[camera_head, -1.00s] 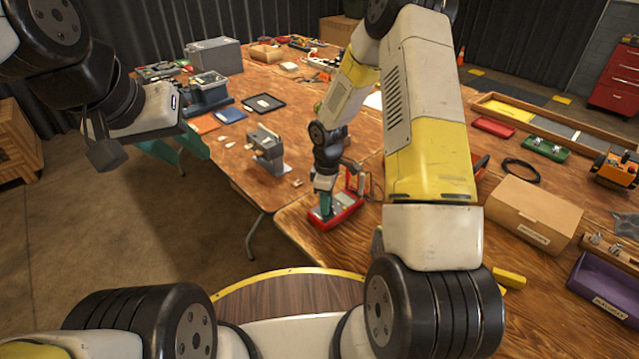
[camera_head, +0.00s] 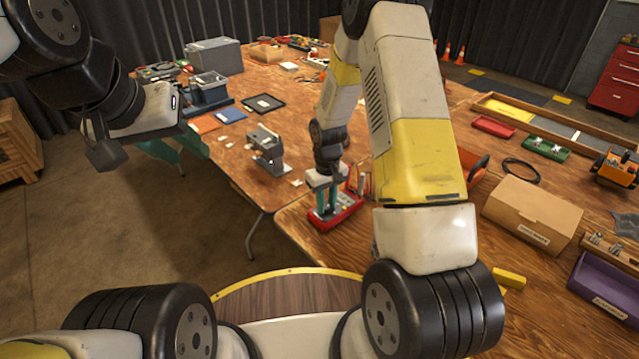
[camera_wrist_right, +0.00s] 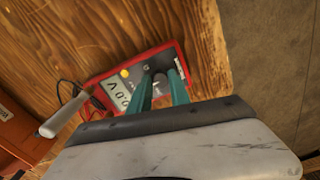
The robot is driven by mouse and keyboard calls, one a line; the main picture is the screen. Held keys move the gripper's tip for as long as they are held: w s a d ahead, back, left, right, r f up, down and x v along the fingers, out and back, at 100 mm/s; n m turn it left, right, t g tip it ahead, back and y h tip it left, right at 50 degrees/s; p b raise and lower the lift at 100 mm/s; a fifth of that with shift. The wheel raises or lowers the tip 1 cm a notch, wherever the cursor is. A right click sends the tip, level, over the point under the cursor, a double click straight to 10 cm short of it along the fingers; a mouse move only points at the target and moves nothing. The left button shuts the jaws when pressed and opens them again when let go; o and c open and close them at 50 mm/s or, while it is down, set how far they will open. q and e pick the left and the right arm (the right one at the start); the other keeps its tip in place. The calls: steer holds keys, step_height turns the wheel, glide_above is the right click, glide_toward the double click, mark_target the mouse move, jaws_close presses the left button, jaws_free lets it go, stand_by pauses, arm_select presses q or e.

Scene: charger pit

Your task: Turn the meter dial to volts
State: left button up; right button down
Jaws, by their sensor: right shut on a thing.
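The red meter (camera_head: 345,217) lies on the near wooden table, close to its left corner. In the right wrist view the meter (camera_wrist_right: 93,82) shows a grey display with digits, a yellow button and a dark dial (camera_wrist_right: 160,80). My right gripper (camera_head: 326,212) points down over the meter. In the wrist view its teal fingers (camera_wrist_right: 160,90) are shut on the dial, one on each side, partly hiding it. I cannot read the dial's setting. My left gripper (camera_head: 182,153) hangs at the left beyond the table edge, its teal fingers apart and empty.
A probe with a pale handle (camera_wrist_right: 65,114) and dark lead lies beside the meter. A grey device (camera_head: 266,150) stands on the far table. A cardboard box (camera_head: 530,215) and purple bin (camera_head: 606,283) are to the right. My right arm spans the middle.

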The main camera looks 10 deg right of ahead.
mark_target(326, 207)
steer(key=shift+m, duration=0.4)
steer(key=c, duration=1.2)
jaws_free()
steer(key=shift+r, duration=3.9)
